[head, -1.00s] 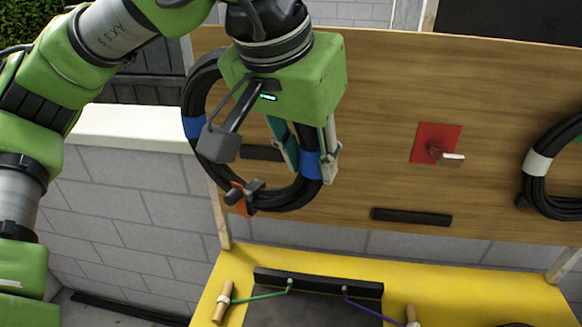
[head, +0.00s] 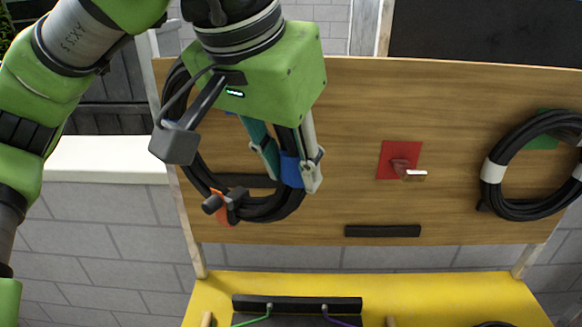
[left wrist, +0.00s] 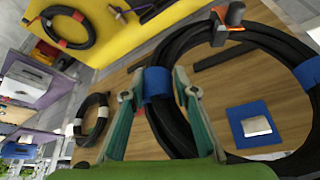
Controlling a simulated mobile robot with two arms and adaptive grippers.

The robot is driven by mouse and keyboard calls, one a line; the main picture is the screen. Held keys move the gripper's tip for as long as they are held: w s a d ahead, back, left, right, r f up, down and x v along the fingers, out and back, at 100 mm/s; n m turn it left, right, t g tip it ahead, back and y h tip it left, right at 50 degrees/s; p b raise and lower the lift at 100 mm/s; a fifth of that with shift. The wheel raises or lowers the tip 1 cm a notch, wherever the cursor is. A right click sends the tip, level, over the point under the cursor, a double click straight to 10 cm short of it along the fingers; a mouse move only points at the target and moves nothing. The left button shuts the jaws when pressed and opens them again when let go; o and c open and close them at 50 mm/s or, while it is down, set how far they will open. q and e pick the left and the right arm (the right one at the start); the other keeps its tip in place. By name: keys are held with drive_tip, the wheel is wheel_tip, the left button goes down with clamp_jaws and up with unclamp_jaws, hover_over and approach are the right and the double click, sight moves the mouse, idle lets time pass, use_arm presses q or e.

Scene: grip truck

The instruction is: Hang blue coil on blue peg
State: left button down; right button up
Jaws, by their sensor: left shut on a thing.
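The blue coil is a black cable ring with blue bands (head: 291,171). My left gripper (head: 285,178) is shut on it at a blue band and holds it upright in front of the wooden board. The coil (left wrist: 180,132) fills the right of the left wrist view, with the fingers (left wrist: 157,95) at its near side. The blue peg (left wrist: 255,125), a metal end on a blue square plate, shows through the coil's opening. I cannot tell whether the coil touches it. In the head view the blue peg is hidden behind my gripper. My right gripper is out of view.
An orange piece with dark knobs (head: 227,206) overlaps the coil's lower edge. The red peg (head: 405,168) is empty. A white-banded coil (head: 496,173) hangs at the green plate (head: 541,142). A yellow table (head: 450,290) lies below. A red-banded coil (left wrist: 65,44) lies on it.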

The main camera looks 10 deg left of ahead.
use_arm(q)
drive_tip(key=shift+w+a, duration=0.2)
drive_tip(key=shift+w, duration=0.75)
drive_tip(key=shift+w+a, duration=0.15)
drive_tip(key=shift+w, duration=0.8)
drive_tip(key=w+a+f, duration=0.1)
drive_tip(key=w+f, duration=0.3)
drive_tip(key=w, duration=0.4)
drive_tip(key=shift+w+a+f, duration=0.15)
drive_tip(key=shift+a+f, duration=0.15)
drive_tip(key=shift+a, duration=0.05)
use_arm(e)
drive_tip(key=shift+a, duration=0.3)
use_arm(q)
drive_tip(key=shift+f, duration=0.25)
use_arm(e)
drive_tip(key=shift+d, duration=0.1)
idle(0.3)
